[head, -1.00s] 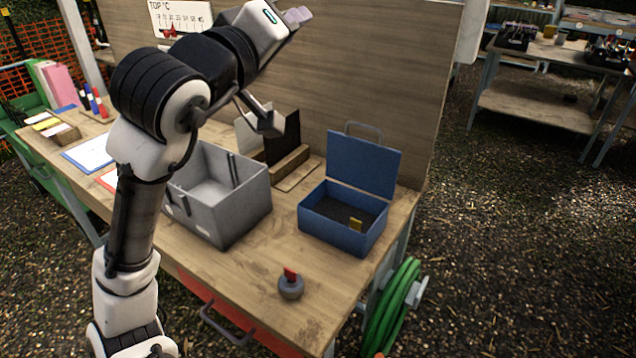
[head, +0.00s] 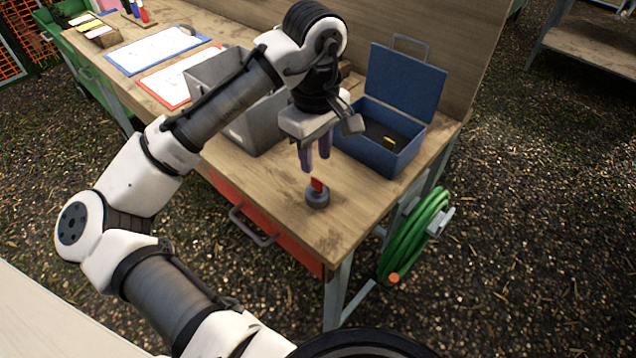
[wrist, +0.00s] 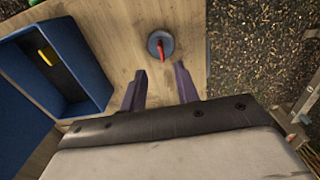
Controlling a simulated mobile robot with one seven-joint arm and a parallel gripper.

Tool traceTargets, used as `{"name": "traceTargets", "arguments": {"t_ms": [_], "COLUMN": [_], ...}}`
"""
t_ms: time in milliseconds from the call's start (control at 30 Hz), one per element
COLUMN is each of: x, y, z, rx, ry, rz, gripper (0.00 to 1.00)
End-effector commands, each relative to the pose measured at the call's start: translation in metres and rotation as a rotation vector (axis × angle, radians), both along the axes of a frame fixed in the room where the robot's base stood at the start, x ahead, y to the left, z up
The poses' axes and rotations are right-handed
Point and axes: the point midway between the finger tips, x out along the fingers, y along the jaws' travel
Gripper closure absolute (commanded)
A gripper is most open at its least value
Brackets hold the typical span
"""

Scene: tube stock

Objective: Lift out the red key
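The red key (head: 317,185) stands upright in a small round grey holder (head: 318,199) near the front right of the wooden bench. In the wrist view the red key (wrist: 161,52) shows on the round grey holder (wrist: 155,39), just beyond the fingertips. My gripper (head: 315,168) points down above the key, a little behind and left of it in the head view. Its two purple fingers are spread apart with nothing between them, as the wrist view of my gripper (wrist: 160,80) also shows. The fingers do not appear to touch the key.
An open blue box (head: 400,163) with a yellow item (head: 389,143) inside stands to the right, its lid raised. A grey bin (head: 245,130) stands behind my arm. A red drawer (head: 225,188) and green hose (head: 408,240) are below the bench top. The bench around the holder is clear.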

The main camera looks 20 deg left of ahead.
Motion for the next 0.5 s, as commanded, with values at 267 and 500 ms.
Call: {"name": "traceTargets", "arguments": {"t_ms": [267, 500], "x": [-0.002, -0.007], "y": [-0.002, -0.005], "z": [-0.021, -0.055], "rx": [-0.002, -0.001], "ry": [-0.002, -0.001], "rz": [-0.002, -0.001], "gripper": [0.69, 0.69]}}
